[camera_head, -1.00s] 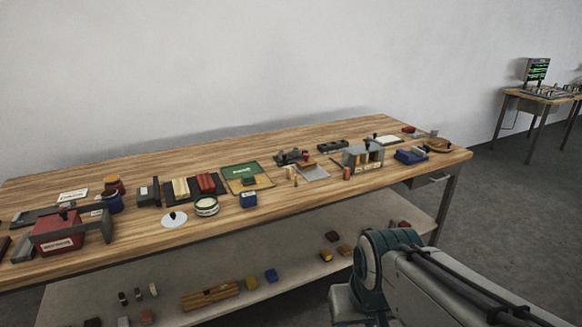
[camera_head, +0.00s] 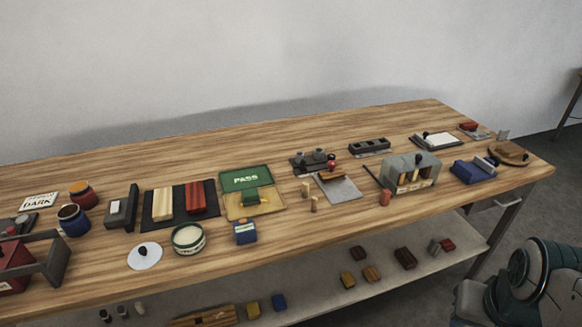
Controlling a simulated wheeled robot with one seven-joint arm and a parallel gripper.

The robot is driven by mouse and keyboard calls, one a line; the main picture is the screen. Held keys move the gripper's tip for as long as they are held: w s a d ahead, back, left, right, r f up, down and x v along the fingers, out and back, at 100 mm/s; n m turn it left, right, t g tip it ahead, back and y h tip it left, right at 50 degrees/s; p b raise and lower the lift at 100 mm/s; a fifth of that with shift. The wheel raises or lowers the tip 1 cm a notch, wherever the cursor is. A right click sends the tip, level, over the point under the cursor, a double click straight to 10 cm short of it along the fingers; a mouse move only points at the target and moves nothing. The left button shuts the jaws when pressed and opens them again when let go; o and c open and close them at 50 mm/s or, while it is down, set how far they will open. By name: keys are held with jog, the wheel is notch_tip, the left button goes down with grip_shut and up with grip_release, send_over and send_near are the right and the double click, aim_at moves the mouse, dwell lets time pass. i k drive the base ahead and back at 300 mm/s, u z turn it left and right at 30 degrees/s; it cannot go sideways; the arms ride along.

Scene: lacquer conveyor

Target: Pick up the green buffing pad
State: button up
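A small green block (camera_head: 250,197), which looks like the green buffing pad, sits on the yellow part of a two-tone tray (camera_head: 268,206) near the middle of the bench. The tray's green back part (camera_head: 235,183) is marked PASS. A blue block (camera_head: 245,232) stands just in front of the tray. My gripper is out of the picture. Only part of my arm shows at the lower right, well away from the green block.
A round tin with a green band (camera_head: 188,240) and a white disc with a dark knob (camera_head: 144,257) stand left of the blue block. A dark mat (camera_head: 180,201) bears yellowish and red pieces. A grey box (camera_head: 408,168) stands right. The bench (camera_head: 300,248) has bare wood in front.

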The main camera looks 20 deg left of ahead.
aim_at(250, 198)
jog(key=u, duration=0.4)
jog(key=i, duration=0.9)
jog(key=u, duration=1.25)
jog(key=i, duration=0.4)
jog(key=u, duration=0.35)
